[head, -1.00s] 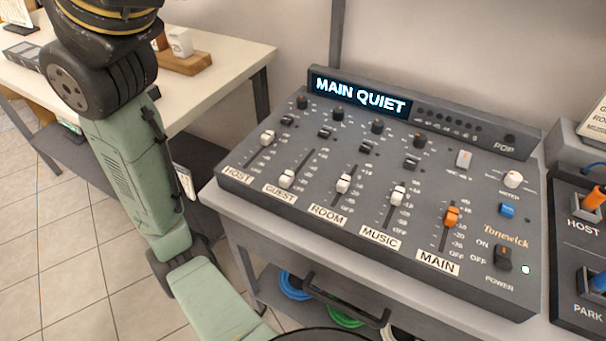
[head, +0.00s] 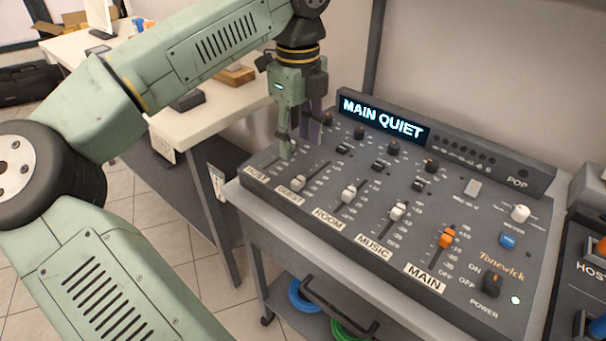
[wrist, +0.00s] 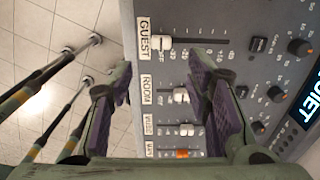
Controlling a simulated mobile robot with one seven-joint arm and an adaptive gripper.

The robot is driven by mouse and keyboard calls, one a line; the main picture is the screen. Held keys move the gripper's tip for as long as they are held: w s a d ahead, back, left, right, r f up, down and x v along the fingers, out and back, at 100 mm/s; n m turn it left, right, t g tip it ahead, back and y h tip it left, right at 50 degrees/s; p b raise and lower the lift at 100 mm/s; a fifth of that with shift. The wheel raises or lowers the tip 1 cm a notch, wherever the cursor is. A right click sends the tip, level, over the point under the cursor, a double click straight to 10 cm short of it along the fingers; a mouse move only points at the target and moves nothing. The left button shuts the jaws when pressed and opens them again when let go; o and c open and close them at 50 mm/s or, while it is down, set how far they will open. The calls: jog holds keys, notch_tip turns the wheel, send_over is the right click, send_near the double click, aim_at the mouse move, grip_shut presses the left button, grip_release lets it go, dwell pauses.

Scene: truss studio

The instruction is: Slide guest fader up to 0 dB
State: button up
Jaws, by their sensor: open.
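The guest fader has a white cap (head: 297,184) sitting low in its slot, close to the GUEST label (head: 290,196). In the wrist view the guest cap (wrist: 158,42) is at the label end of the slot, which runs right past the scale marks. My gripper (head: 300,145) is open and empty over the mixer's left part, near the host and guest channels. In the wrist view my gripper (wrist: 160,74) has its purple-padded fingers apart, with the guest cap beyond the gap between them. I see no contact with the cap. The host fader is largely hidden behind a finger.
White room (head: 348,195) and music (head: 398,211) caps and the orange main cap (head: 447,238) stand to the right. Several knobs line the back. The display (head: 383,118) reads MAIN QUIET. A pale table (head: 190,125) is at left.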

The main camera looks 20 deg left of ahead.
aim_at(300, 180)
notch_tip(300, 180, down, 9)
jog(key=shift+d+f+p, duration=0.1)
jog(key=shift+f+p, duration=0.1)
jog(key=shift+p, duration=0.65)
grip_shut()
dwell(0.3)
